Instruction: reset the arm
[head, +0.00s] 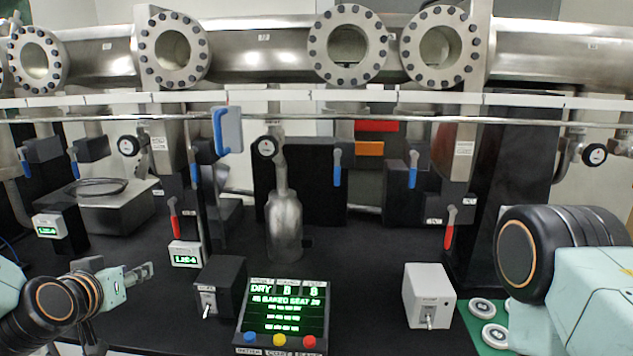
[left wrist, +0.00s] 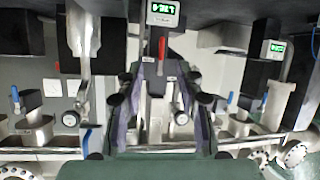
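My left gripper (head: 138,272) is at the lower left of the head view, held out over the black bench and apart from everything. In the left wrist view its two fingers (left wrist: 163,72) stand apart with nothing held between them. Behind the gap are a red handle and a small green-lit display (left wrist: 163,13). My right arm fills the right edge of the head view; its gripper is out of the picture.
A control panel (head: 285,312) with coloured buttons stands at front centre, between a black switch box (head: 220,285) and a white switch box (head: 428,293). A metal bottle (head: 284,225) stands behind. White discs (head: 483,308) lie on a green mat near my right arm. Flanged pipes (head: 348,45) run across the back.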

